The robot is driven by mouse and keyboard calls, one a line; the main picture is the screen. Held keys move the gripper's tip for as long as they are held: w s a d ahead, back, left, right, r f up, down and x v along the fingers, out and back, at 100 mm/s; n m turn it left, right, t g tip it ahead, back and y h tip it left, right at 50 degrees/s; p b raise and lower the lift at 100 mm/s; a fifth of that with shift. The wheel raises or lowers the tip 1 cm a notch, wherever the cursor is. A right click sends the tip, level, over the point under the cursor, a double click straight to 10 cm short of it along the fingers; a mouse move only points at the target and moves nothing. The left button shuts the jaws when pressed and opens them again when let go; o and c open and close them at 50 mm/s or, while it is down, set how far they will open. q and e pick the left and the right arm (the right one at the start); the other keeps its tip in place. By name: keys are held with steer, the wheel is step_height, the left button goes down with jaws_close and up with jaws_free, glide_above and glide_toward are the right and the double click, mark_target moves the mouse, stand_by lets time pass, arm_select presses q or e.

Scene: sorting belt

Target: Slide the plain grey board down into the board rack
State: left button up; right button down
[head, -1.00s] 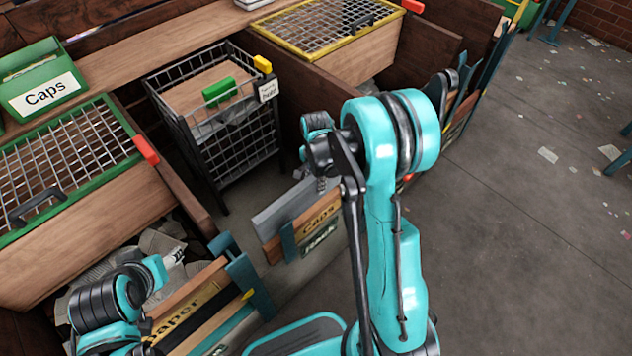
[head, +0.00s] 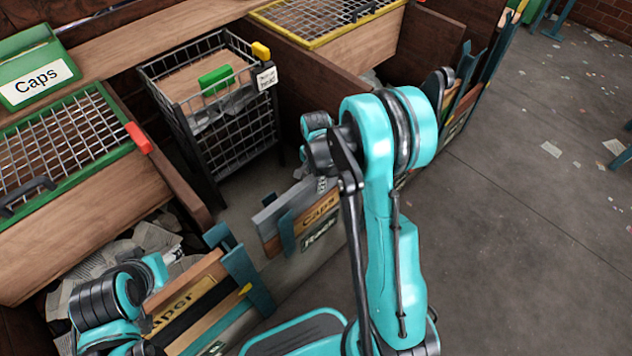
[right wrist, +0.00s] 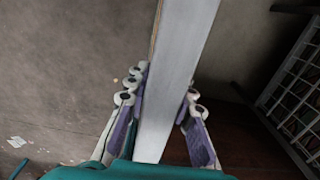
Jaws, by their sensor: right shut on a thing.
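I cannot tell whether the board's lower edge is inside a slot. My right gripper (head: 322,184) is mostly hidden behind my own arm. In the right wrist view my right gripper (right wrist: 165,95) is shut on the grey board (right wrist: 182,55), one finger on each side.
A black wire basket (head: 235,140) stands behind the rack. A second slotted stand (head: 245,275) holds boards at lower left. A green-framed mesh bin (head: 70,150) is on the left and a yellow-framed one (head: 330,30) at the back. The floor (head: 530,220) on the right is open.

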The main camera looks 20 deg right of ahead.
steer(key=shift+f, duration=0.25)
steer(key=c, duration=1.2)
jaws_free()
step_height(320, 180, up, 12)
